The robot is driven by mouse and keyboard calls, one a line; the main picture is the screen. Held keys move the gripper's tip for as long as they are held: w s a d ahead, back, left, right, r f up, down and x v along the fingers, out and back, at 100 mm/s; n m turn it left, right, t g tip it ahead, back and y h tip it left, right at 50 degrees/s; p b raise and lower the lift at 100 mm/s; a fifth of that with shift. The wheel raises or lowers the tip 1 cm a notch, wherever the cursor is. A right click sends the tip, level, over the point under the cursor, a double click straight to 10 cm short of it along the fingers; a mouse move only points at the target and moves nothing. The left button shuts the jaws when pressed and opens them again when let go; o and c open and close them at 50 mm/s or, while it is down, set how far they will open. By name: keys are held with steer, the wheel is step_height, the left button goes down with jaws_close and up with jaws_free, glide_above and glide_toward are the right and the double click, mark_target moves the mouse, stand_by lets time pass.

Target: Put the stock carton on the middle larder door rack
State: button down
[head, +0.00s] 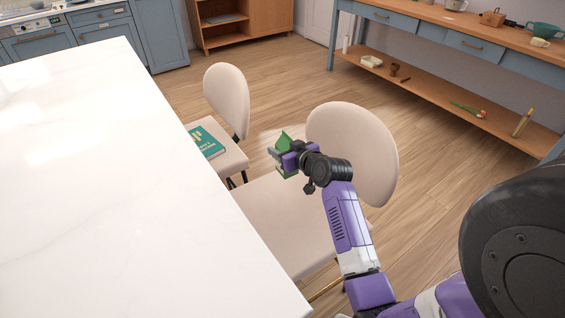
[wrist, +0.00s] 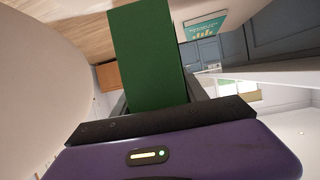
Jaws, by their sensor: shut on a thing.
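The stock carton is a green box; it shows in the head view (head: 284,139) above the seat of the nearer chair, partly hidden by my gripper. In the wrist view the carton (wrist: 148,55) stands out from between the fingers, its plain green face toward the camera. My gripper (head: 282,155) is shut on the carton and holds it in the air beside the white table. It also shows in the wrist view (wrist: 158,98). The larder and its middle door rack are in neither view.
A white marble table (head: 90,150) fills the left. Two cream chairs (head: 352,150) stand along its edge; the farther seat holds a teal book (head: 206,141). A blue sideboard (head: 470,45) with a lower wooden shelf stands at the upper right. Wood floor (head: 430,150) lies clear between.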

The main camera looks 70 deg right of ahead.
step_height(320, 180, up, 8)
steer(key=shift+r, duration=0.25)
steer(key=shift+r+p, duration=0.1)
steer(key=shift+p, duration=0.2)
